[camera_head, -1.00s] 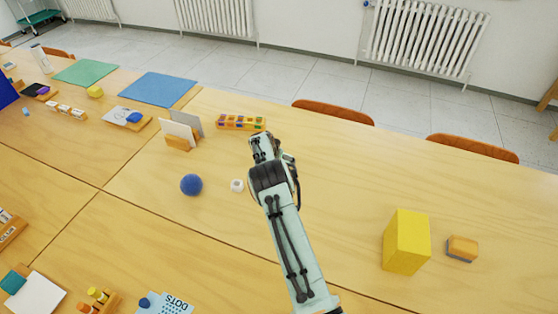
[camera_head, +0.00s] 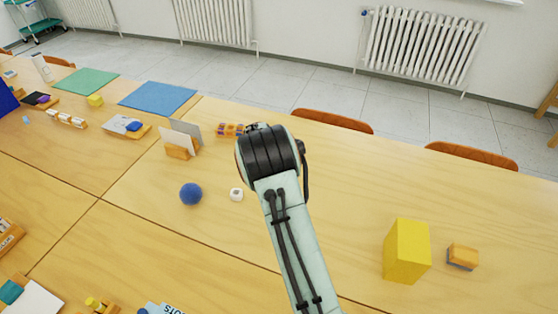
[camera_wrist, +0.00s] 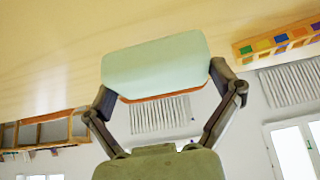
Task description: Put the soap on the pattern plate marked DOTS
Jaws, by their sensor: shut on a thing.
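The soap, a pale mint block with rounded edges and an orange strip along one side, (camera_wrist: 155,65) fills the middle of the wrist view. My gripper (camera_wrist: 165,85) is shut on it, one finger at each end. In the head view my forearm and wrist hide the gripper and the soap. The pattern plate marked DOTS (camera_head: 168,308) is light blue and lies at the bottom left edge of the head view, mostly cut off. My wrist is well beyond it, up and to the right.
A tall yellow block (camera_head: 407,251) and a small orange and blue block (camera_head: 462,256) stand on the right.

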